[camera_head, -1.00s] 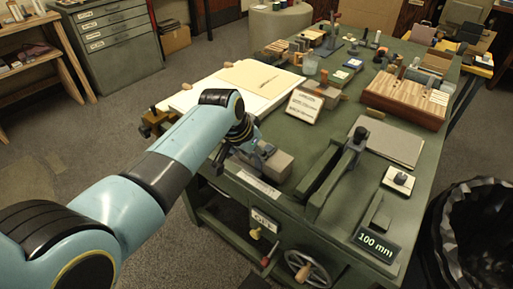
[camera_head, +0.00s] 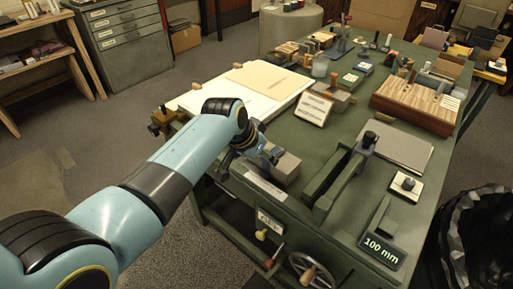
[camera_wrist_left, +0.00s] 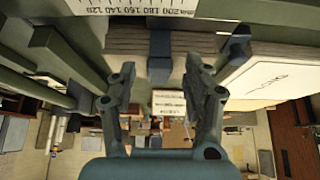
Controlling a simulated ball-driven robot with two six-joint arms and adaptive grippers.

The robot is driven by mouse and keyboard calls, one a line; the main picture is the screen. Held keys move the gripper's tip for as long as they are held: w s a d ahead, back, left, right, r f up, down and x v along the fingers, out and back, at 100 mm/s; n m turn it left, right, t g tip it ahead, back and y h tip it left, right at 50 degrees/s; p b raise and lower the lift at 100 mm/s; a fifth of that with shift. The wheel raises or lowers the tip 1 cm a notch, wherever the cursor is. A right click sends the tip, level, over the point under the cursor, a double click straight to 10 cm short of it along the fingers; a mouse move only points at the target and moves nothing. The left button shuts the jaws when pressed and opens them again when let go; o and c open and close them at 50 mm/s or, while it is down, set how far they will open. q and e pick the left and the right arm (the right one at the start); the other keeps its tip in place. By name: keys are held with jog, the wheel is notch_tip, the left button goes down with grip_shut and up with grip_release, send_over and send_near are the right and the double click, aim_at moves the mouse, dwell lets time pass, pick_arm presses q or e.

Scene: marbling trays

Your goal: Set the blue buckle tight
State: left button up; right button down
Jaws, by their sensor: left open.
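I cannot tell whether a finger touches the block. In the head view my left gripper (camera_head: 250,146) is at the table's near edge, beside a grey block (camera_head: 286,167). A small blue patch (camera_head: 275,153) shows there, partly hidden by the gripper. My right gripper is not in view.
The green table (camera_head: 335,130) carries a dark upright clamp-like bar (camera_head: 340,180), a small sign (camera_head: 314,108), a white board (camera_head: 240,90) and a wooden rack (camera_head: 415,103). A display reading 100 mm (camera_head: 382,248) is at the near right corner. A black-lined bin (camera_head: 475,240) stands to the right.

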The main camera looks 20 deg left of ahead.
pick_arm(q)
jog(key=v, duration=1.1)
jog(key=shift+s, duration=0.15)
jog(key=shift+a+r, duration=0.1)
jog(key=s+a+f+g+y+b, duration=0.1)
jog(key=s+a+f+g+b, duration=0.15)
jog(key=s+f, duration=0.75)
jog(key=s+a+f+n+g+b, duration=0.1)
jog(key=s+f+b, duration=0.35)
jog(key=f, duration=0.95)
jog(key=s+a+f+g+y+b, duration=0.1)
jog(key=s+a+f+g+b, duration=0.15)
jog(key=s+f, duration=0.8)
jog(key=s+a+f+n+b, duration=0.1)
jog(key=s+a+f+b, duration=0.1)
jog(key=s+f, duration=0.7)
jog(key=s+a+f+n+t+y+b, duration=0.1)
jog(key=s+a+f, duration=0.3)
jog(key=s+f, duration=0.4)
jog(key=shift+s+f+n+b, duration=0.35)
jog(key=shift+s+f+n, duration=0.05)
jog(key=shift+s, duration=1.95)
